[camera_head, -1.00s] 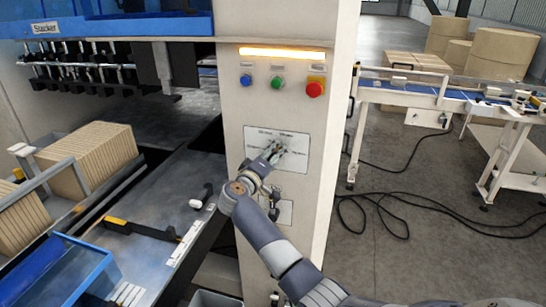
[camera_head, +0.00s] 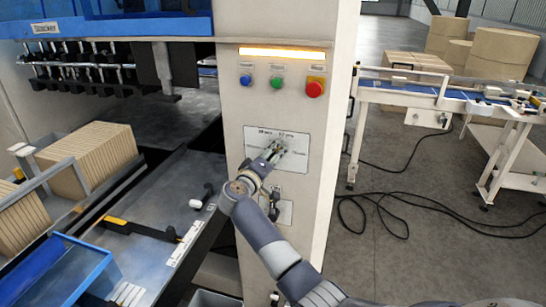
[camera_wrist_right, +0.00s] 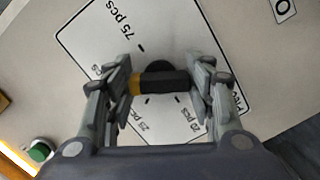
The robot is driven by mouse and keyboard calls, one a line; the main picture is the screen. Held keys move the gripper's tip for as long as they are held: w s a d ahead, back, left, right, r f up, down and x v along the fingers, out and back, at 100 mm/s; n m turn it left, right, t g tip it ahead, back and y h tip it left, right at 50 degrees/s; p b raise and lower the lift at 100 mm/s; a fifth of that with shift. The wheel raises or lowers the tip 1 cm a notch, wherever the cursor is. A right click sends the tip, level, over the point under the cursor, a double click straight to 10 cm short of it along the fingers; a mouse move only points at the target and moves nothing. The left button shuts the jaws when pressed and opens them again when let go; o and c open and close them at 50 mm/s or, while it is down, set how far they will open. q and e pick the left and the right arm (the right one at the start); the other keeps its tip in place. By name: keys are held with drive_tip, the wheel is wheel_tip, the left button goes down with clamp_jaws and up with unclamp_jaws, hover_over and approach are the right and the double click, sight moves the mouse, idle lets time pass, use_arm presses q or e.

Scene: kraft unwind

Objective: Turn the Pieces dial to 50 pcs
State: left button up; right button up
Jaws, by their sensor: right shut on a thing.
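The Pieces dial is a black bar knob (camera_wrist_right: 165,83) with a yellow-orange end, on a white label plate (camera_wrist_right: 185,25) of the cream machine column. In the wrist view its yellow end points left, toward a label ending in "pcs" that is mostly hidden by a finger. "75 pcs" reads clearly at the upper left; other pcs labels lie below the knob, partly covered. My right gripper (camera_wrist_right: 165,85) is shut on the knob, one finger at each end. In the head view my right gripper (camera_head: 275,150) covers the knob on the plate (camera_head: 302,142). My left gripper is not in view.
Above the plate are a blue button (camera_head: 245,80), a green button (camera_head: 277,82) and a red button (camera_head: 314,89), under a lit amber bar (camera_head: 282,53). A second plate (camera_head: 286,212) lies below, partly behind my arm. A conveyor (camera_head: 440,95) stands at right.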

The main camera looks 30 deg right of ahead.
drive_tip(key=shift+n, duration=0.4)
drive_tip(key=shift+m, duration=0.7)
drive_tip(key=o, duration=1.1)
drive_tip(key=shift+o, duration=0.2)
